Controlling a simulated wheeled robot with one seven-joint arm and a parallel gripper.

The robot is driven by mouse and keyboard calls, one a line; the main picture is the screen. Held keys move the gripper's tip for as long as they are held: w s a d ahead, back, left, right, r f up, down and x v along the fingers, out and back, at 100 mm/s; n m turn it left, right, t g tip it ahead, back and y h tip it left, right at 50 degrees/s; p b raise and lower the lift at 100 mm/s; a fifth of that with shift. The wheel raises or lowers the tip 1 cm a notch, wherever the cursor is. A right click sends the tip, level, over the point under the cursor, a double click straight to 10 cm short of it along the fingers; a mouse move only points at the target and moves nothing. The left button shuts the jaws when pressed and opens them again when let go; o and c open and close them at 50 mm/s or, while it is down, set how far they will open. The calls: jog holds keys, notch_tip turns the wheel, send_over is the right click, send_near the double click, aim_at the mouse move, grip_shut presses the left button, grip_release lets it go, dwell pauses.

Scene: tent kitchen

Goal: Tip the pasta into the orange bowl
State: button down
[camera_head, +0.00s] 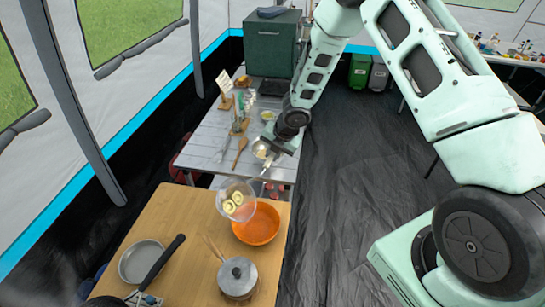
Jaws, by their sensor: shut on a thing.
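A clear bowl (224,189) with yellow pasta (235,203) in it is held in the air, tilted toward me. In the picture it overlaps the upper left part of the orange bowl (259,236). The orange bowl stands upright on the wooden table, and the part of its inside that shows looks empty. My gripper (260,178) comes in from the upper right and is shut on the clear bowl near its far right rim. The fingertips are small and hard to make out. The pasta shows inside the clear bowl.
A lidded saucepan (238,278) stands in front of the orange bowl on the wooden table (190,230). A grey frying pan (139,265) lies at the left. A grey table (205,155) behind holds a wooden spoon (240,150) and other utensils. Open floor lies to the right.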

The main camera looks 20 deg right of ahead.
jog(key=shift+s+d+f+t+y+b, duration=0.2)
jog(key=shift+f+t+y+b, duration=0.2)
jog(key=shift+b, duration=1.5)
jog(key=shift+s+d+f+t+y+b, duration=0.2)
jog(key=shift+f+t+y+b, duration=0.15)
jog(key=shift+b, duration=1.55)
jog(key=b, duration=0.2)
jog(key=f+t+y+b, duration=0.1)
jog(key=b, duration=0.1)
jog(key=shift+s+d, duration=0.25)
jog(key=shift+d, duration=0.05)
notch_tip(320, 180, down, 8)
jog(key=s+d+m+t+y+b, duration=0.1)
jog(key=t+y+b, duration=0.5)
jog(key=b, duration=1.3)
jog(key=shift+v, duration=1.05)
jog(key=shift+d+f+t+y+b, duration=0.15)
jog(key=shift+f+t+y+b, duration=0.1)
jog(key=shift+f+y+b, duration=0.45)
jog(key=shift+f+b, duration=0.2)
jog(key=shift+b, duration=0.7)
